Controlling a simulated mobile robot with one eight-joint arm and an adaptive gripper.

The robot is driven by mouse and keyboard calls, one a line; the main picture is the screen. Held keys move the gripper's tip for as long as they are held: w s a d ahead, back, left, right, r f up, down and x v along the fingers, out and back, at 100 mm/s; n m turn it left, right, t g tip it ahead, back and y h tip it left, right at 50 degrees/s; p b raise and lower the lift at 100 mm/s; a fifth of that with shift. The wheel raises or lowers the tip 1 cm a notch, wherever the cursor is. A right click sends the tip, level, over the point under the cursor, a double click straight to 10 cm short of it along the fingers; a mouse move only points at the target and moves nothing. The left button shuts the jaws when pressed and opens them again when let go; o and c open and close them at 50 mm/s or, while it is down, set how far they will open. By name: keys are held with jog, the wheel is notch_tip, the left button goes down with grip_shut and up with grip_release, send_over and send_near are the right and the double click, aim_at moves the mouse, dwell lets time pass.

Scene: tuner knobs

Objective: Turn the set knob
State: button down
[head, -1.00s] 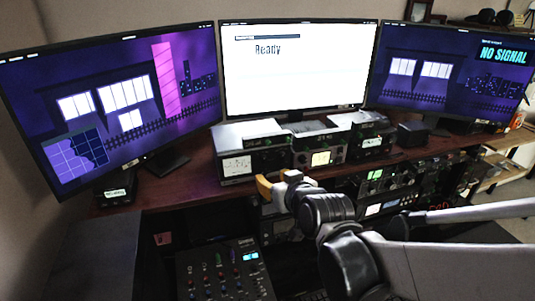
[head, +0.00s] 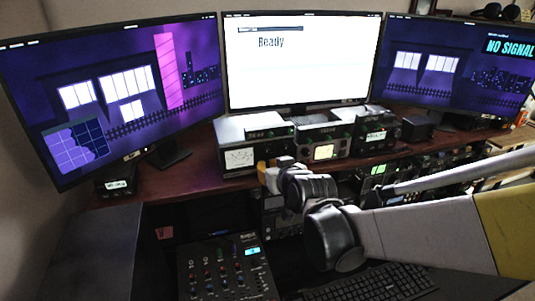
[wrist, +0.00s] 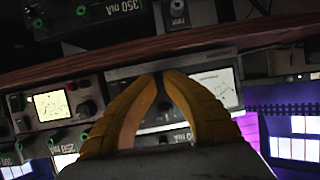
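The radio unit with a white meter (head: 239,158) stands at the left of the row under the middle screen. In the wrist view its meter (wrist: 218,84) shows right of the fingers. My gripper (head: 263,171), with yellow fingers, is in front of this unit's lower right part. In the wrist view the fingertips (wrist: 160,76) are close together over the unit's panel, with only a narrow gap. Dark knobs (wrist: 164,108) show between the fingers, beyond them. I see nothing clearly held, and cannot tell whether the tips touch a knob. I can read no "set" label.
A unit with a lit yellow-green screen (head: 323,152) stands just to the right, with more radio gear beyond. A mixer (head: 225,275) and a keyboard (head: 370,282) lie in front, lower down. The desk's wooden edge (wrist: 130,52) crosses the wrist view.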

jog(key=shift+f, duration=0.1)
dwell(0.6)
jog(key=shift+d+m+y+b, duration=0.15)
jog(key=shift+m+y+b, duration=0.3)
jog(key=shift+m+y, duration=0.6)
jog(key=c, duration=2.1)
grip_release()
jog(key=shift+m, duration=0.25)
jog(key=shift+c, duration=0.2)
jog(key=o, duration=0.8)
jog(key=shift+w+f, duration=0.1)
jog(key=shift+w, duration=0.05)
jog(key=v, duration=1.2)
jog(key=shift+r, duration=0.25)
